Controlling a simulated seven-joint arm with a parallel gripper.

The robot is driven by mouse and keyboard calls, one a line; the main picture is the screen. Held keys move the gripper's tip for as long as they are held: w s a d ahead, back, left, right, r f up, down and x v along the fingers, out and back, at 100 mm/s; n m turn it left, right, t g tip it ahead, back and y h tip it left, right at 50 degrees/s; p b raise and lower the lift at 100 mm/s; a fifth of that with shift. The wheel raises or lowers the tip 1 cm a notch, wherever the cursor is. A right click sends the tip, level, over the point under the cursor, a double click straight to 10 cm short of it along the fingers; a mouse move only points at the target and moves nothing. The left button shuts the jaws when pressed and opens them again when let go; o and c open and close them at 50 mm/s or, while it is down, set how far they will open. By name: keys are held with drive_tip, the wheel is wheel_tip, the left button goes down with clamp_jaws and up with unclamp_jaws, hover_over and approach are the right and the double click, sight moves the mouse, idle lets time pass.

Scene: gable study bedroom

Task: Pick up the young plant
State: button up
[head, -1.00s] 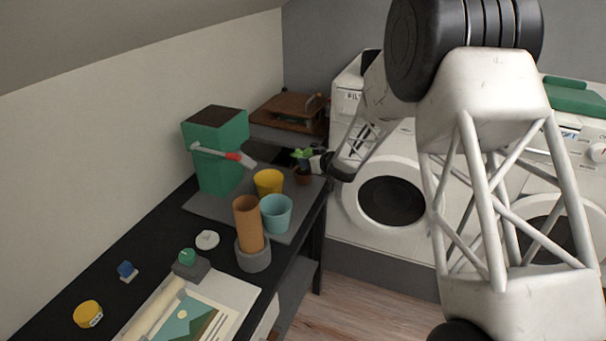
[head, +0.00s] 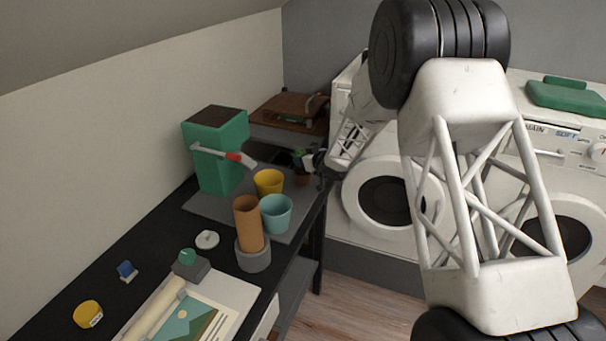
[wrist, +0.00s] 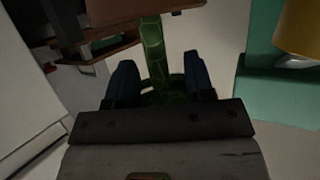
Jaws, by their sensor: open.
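In the wrist view, the plant's green patterned stem (wrist: 153,45) runs between the two dark blue fingers of my gripper (wrist: 158,68). The fingers are apart, with a gap visible on each side of the stem.
Washing machines (head: 388,200) stand to the right.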

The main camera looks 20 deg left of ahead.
drive_tip(key=shift+x, duration=1.05)
clamp_jaws()
